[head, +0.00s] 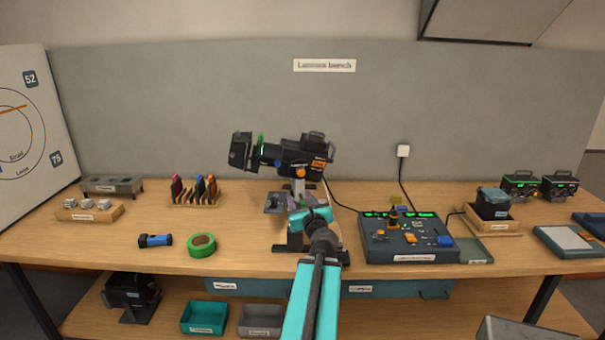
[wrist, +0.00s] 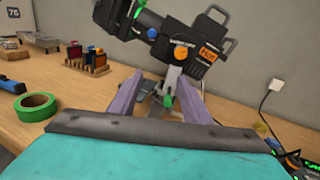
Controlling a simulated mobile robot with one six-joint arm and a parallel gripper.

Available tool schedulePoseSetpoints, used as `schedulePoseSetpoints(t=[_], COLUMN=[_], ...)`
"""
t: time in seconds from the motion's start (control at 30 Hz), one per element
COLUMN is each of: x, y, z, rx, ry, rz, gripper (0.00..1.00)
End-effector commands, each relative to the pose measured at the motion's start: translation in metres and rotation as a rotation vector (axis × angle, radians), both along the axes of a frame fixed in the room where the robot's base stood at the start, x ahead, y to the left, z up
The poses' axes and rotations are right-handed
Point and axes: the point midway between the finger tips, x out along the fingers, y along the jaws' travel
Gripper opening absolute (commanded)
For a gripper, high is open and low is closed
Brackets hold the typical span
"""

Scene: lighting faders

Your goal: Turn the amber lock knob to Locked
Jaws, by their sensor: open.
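The black stage lamp (head: 290,155) sits on a grey stand on the bench, its lens end pointing left. The knob's markings are too small to read.
A fader console (head: 410,250) stands right of the lamp base, with a cable running behind. Green tape (head: 202,246), a blue torch (head: 155,240) and a rack of coloured pieces (head: 195,191) lie left. The bench front between tape and lamp base is clear.

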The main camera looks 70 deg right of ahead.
Motion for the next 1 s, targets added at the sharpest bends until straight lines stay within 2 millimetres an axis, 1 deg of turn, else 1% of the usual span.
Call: schedulePoseSetpoints(t=[0.03,0.1,0.23,0.67,0.87,1.0], x=[-0.013,-0.025,-0.034,-0.033,-0.027,-0.017], y=[-0.006,-0.011,-0.015,-0.014,-0.012,-0.009], z=[0.011,0.02,0.026,0.026,0.026,0.026], rx=[0.003,0.009,0.014,0.015,0.015,0.015], ry=[-0.03,-0.064,-0.091,-0.09,-0.09,-0.089], rz=[-0.025,-0.05,-0.069,-0.066,-0.058,-0.045], gripper=[0.44,0.44,0.44,0.44,0.44,0.44])
